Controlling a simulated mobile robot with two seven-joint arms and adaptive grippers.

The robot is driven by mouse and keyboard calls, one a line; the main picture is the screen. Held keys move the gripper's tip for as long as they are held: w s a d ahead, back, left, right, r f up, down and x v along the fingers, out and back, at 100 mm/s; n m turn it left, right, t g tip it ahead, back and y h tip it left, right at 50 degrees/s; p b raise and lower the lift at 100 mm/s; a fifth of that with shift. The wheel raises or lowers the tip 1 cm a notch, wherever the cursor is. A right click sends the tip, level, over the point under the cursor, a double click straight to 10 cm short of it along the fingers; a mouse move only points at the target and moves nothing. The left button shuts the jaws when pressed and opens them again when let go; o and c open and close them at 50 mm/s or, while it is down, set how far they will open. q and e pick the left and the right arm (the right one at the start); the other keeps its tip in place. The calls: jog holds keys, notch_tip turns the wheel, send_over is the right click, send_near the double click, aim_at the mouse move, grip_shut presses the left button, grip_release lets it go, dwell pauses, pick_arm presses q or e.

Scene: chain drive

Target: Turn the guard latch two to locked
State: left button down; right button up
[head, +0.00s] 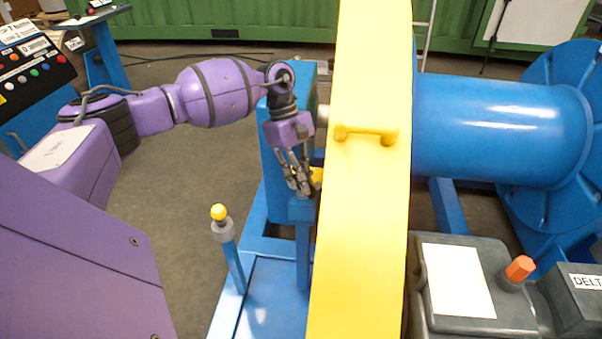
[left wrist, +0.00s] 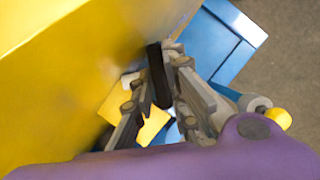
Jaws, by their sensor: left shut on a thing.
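The yellow guard (head: 362,230) stands across the middle of the head view, with a handle on its face. My left gripper (head: 303,188) points down close against the guard's left side. A small yellow part, seemingly guard latch two (head: 316,176), shows right beside the fingertips and is partly hidden by them. In the left wrist view my left gripper (left wrist: 162,85) is shut on it, with yellow pieces of the latch (left wrist: 155,122) around the fingers and a dark bar between them. The latch's exact angle is hidden. My right gripper is in neither view.
A post with a yellow knob (head: 219,213) rises from the blue frame (head: 268,290) at front left. A large blue drum (head: 490,125) lies right of the guard. A grey box with an orange knob (head: 519,268) stands at lower right. Open floor lies left of the frame.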

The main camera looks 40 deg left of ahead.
pick_arm(q)
jog(key=shift+s+r+n+t+p, duration=0.2)
jog(key=shift+n+t+p, duration=0.3)
jog(key=shift+n, duration=0.4)
jog(key=n+p, duration=0.2)
jog(key=shift+n+t, duration=0.3)
jog(key=shift+t, duration=0.1)
jog(key=shift+f+n+t+p, duration=0.1)
jog(key=shift+n+t+p, duration=0.3)
jog(key=shift+n+p, duration=0.55)
jog(key=shift+n+t+y, duration=0.3)
jog(key=shift+n, duration=0.55)
jog(key=shift+f+p, duration=0.1)
jog(key=shift+p, duration=0.3)
jog(key=shift+n, duration=0.3)
jog(key=c, duration=1.9)
grip_release()
jog(key=shift+o, duration=0.9)
